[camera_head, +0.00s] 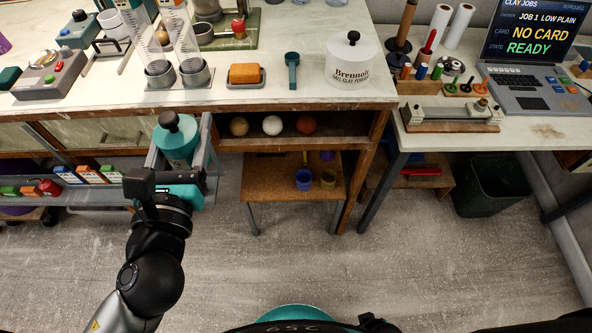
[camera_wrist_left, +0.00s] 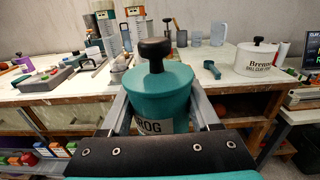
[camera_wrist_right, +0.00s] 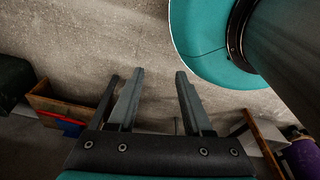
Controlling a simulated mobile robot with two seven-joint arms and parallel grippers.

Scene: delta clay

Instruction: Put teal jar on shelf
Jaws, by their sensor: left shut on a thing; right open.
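The teal jar (camera_head: 177,143) has a black knob on its lid and is held upright in my left gripper (camera_head: 180,150), in front of the workbench's left part. The left wrist view shows the jar (camera_wrist_left: 158,92) between the two grey fingers, with a partly hidden label. My right gripper (camera_wrist_right: 155,90) shows in the right wrist view, open and empty over the grey floor. A cubby shelf (camera_head: 345,128) under the bench top holds several balls. Which shelf the task means I cannot tell.
The bench top (camera_head: 330,95) carries a white Brennole jar (camera_head: 350,62), an orange sponge (camera_head: 244,73) in a dish, a teal scoop (camera_head: 292,68) and two tall cylinders. Small coloured boxes (camera_head: 88,174) line a low rack at left. A dark bin (camera_head: 492,185) stands at right. The middle floor is clear.

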